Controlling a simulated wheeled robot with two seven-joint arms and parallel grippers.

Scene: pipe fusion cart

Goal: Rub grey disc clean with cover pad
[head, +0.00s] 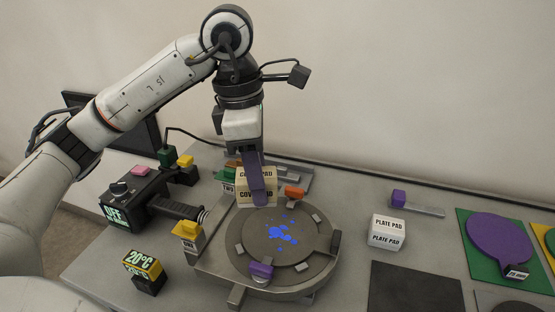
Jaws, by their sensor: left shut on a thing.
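The grey disc (292,251) lies in a round fixture near the middle of the cart, with blue smears (281,233) on its face. The cream cover pad (243,196), lettered COVER PAD, is at the disc's far left edge. My left gripper (257,196) comes down from above and is shut on the cover pad; a purple finger covers part of its lettering. I cannot tell whether the pad touches the disc. My right gripper is not in view.
A white plate pad (387,232) stands to the right, near a purple-ended handle (418,205). A black control box (144,199) and a 20°C block (144,271) stand left. A dark square mat (416,288) lies front right. Purple and orange blocks sit around the disc's rim.

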